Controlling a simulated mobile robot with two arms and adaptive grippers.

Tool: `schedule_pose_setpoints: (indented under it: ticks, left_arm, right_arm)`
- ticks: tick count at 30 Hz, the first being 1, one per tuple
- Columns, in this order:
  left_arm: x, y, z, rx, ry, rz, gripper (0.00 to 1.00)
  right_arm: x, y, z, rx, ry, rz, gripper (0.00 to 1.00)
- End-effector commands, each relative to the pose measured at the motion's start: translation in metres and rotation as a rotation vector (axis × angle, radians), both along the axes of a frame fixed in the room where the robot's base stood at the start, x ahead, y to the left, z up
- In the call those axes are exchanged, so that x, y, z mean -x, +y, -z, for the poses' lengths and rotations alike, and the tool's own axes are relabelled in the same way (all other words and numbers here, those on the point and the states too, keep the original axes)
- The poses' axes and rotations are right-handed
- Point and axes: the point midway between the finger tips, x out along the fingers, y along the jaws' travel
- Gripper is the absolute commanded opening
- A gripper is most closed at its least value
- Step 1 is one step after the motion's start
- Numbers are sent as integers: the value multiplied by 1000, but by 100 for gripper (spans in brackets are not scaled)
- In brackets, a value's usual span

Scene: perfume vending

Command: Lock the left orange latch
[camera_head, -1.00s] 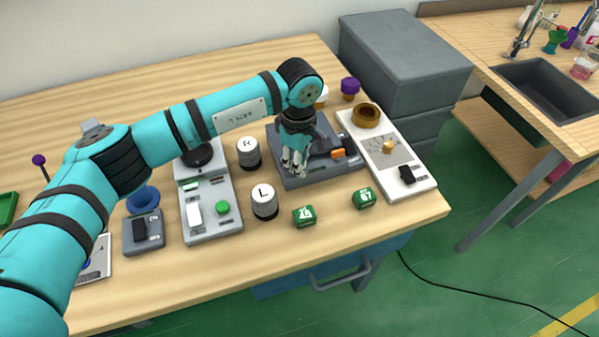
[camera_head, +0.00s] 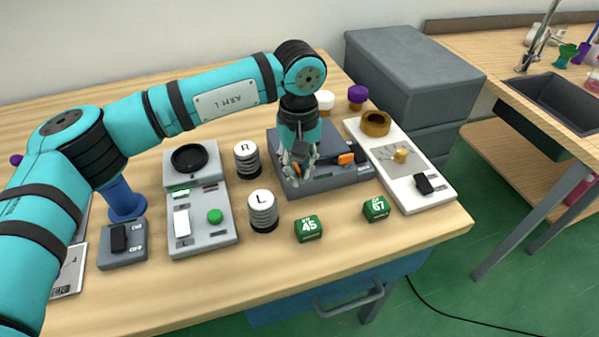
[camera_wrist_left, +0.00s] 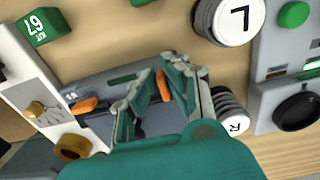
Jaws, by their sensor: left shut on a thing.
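The grey device (camera_head: 328,183) sits on the table with two orange latches. The right orange latch (camera_head: 346,159) shows in the head view and also in the left wrist view (camera_wrist_left: 87,104). My left gripper (camera_head: 298,170) is down at the device's left part. In the left wrist view its fingers (camera_wrist_left: 152,82) are shut on the left latch. My right gripper is not in view.
Knobs R (camera_head: 247,160) and L (camera_head: 263,212) stand left of the device. Two green cubes (camera_head: 309,228) (camera_head: 376,208) lie in front. A white panel (camera_head: 424,186) with a brown ring (camera_head: 376,123) is close on the right. Grey drawers (camera_head: 410,80) stand behind.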

Motion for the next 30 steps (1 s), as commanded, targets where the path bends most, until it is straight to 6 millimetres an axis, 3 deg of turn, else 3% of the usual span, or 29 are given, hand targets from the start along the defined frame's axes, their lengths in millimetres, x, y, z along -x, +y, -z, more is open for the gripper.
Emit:
schedule_pose_setpoints:
  ticks: [15, 16, 18, 26, 30]
  left_arm:
    - [0, 0, -1, 2, -2, 20, 0]
    - [0, 0, -1, 2, -2, 20, 13]
    - [0, 0, -1, 2, -2, 20, 19]
    - [0, 0, -2, 1, -1, 19, 19]
    - [-1, 0, -14, 3, -4, 19, 19]
  right_arm:
    - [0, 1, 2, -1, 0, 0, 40]
    - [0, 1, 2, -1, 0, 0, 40]
    - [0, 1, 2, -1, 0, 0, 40]
    - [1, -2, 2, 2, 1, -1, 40]
    - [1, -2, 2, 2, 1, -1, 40]
